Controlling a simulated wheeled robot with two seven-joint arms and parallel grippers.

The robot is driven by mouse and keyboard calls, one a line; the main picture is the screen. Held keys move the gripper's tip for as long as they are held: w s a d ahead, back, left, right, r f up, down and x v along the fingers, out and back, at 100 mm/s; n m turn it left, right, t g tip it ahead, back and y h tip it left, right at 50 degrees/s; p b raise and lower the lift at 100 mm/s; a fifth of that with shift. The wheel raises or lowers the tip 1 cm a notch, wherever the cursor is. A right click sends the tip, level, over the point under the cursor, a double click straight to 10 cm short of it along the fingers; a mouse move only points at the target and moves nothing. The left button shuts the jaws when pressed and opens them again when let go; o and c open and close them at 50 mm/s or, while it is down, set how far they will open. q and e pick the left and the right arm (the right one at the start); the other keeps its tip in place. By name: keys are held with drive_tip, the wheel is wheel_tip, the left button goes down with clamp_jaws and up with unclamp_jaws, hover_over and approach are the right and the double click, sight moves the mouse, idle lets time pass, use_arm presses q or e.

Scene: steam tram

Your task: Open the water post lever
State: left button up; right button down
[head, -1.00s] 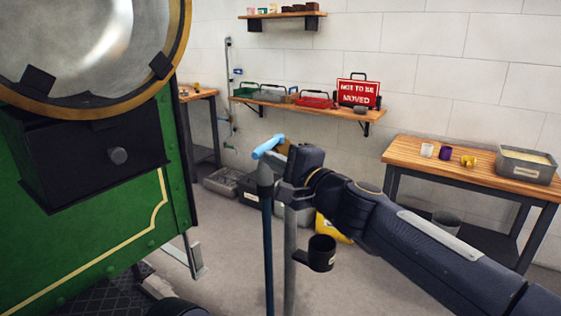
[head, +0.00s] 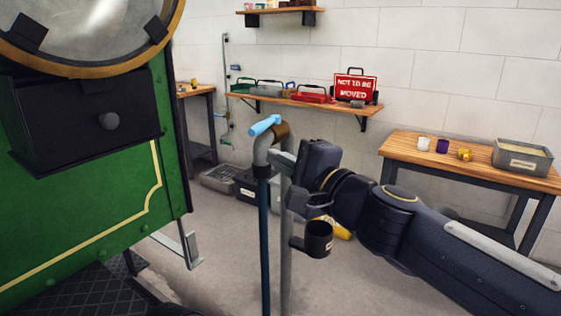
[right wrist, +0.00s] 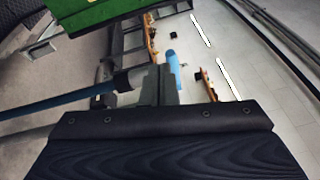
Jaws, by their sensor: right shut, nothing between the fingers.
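The water post (head: 286,240) is a grey upright pipe with a bent top and a brass-coloured collar (head: 281,131). The light blue lever (head: 265,125) lies across its top, tilted slightly up to the right. It also shows in the right wrist view (right wrist: 172,62), beyond the fingers. A dark blue hose (head: 264,240) hangs from the bend. My right gripper (head: 274,158) is shut and empty, beside the upper post and below the lever. I cannot tell whether it touches the pipe. My left gripper is not in view.
The green tram (head: 90,215) stands close on the left. A workbench (head: 470,160) is at the right and a wall shelf (head: 320,105) behind. Bins (head: 222,178) lie on the floor by the wall.

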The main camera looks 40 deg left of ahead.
drive_tip(key=shift+s+d+b, duration=0.2)
drive_tip(key=shift+s+d, duration=0.25)
drive_tip(key=shift+s, duration=0.2)
drive_tip(key=shift+s+d+b, duration=0.15)
drive_tip(key=shift+s+d, duration=0.25)
drive_tip(key=shift+s, duration=0.25)
